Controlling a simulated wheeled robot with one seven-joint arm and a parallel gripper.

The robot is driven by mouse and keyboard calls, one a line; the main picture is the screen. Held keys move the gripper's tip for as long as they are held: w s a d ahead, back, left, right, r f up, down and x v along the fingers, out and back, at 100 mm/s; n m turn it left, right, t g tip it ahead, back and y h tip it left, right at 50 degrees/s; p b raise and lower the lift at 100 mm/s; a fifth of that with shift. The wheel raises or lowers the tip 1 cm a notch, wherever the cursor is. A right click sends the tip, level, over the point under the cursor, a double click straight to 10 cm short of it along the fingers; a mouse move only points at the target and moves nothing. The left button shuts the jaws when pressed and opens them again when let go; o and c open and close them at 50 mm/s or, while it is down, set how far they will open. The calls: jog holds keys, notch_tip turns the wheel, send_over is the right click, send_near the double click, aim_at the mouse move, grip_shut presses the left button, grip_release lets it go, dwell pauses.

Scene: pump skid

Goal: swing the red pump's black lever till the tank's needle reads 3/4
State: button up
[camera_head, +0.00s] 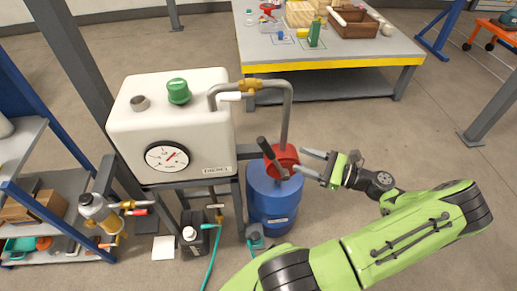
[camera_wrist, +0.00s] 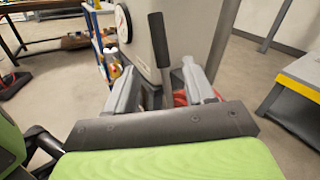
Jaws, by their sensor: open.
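The red pump (camera_head: 287,155) sits on top of a blue drum (camera_head: 272,207). Its black lever (camera_head: 269,152) leans up and to the left in the head view. The white tank (camera_head: 190,118) carries a round gauge (camera_head: 167,157); its red needle points to the upper right, but the markings are too small to read. My gripper (camera_head: 300,160) is open just right of the pump, fingers toward it. In the wrist view the lever (camera_wrist: 159,45) rises between the spread fingers of my gripper (camera_wrist: 158,70), or just beyond them; I see no grip on it.
A grey pipe (camera_head: 288,110) runs from the tank down to the pump. A dark jug (camera_head: 193,232) and teal hose stand left of the drum. A shelf (camera_head: 50,190) is at the left, a workbench (camera_head: 350,62) behind. Floor right of the drum is clear.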

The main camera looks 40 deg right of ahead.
aim_at(261, 147)
jog(key=b+x, duration=0.3)
jog(key=x, duration=1)
jog(key=shift+w+a, duration=0.2)
jog(key=shift+w, duration=0.2)
jog(key=shift+c, duration=0.2)
grip_shut()
